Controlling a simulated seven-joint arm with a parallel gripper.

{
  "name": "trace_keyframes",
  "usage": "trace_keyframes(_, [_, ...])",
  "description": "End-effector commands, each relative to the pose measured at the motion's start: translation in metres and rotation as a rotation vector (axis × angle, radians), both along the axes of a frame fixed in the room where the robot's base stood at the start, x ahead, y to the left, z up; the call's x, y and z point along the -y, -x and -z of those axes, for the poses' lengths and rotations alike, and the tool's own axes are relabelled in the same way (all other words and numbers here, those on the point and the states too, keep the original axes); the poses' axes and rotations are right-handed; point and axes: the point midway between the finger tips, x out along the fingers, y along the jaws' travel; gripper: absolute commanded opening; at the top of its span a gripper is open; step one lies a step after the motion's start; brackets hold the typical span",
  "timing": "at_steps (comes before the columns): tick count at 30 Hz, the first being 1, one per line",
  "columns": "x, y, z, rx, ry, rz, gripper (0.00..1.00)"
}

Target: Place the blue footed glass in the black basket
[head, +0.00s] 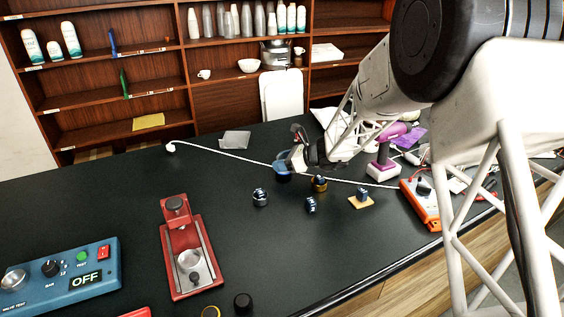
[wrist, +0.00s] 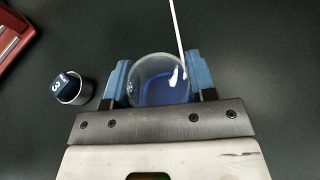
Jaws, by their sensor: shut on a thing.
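The blue footed glass (wrist: 160,82) sits between the two blue finger pads of my gripper (wrist: 158,74) in the wrist view, seen from above its round clear rim. My gripper is shut on it. In the head view the blue glass (head: 283,171) shows below my gripper (head: 291,158), over the far middle of the dark table. Its foot is hidden, so I cannot tell whether it touches the table. I cannot make out the black basket in either view.
A white cord (head: 232,156) runs across the table by the glass. Small numbered pieces (head: 260,197) stand nearby. A red press (head: 188,255), a blue test box (head: 65,275) and an orange meter (head: 420,203) stand around. The table's left middle is clear.

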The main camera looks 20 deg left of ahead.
Motion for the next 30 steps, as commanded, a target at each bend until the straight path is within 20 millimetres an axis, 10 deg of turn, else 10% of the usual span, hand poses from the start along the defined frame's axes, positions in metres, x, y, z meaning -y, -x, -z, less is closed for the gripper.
trace_keyframes(11, [0.0001,0.0001,0.0043,0.000,0.000,0.000,0.26])
trace_keyframes(12, [0.0000,0.0000,0.0039,0.000,0.000,0.000,0.57])
trace_keyframes(16, [0.0000,0.0000,0.0038,0.000,0.000,0.000,0.76])
trace_keyframes(30, [0.0016,-0.0002,-0.0014,0.000,0.000,0.001,0.76])
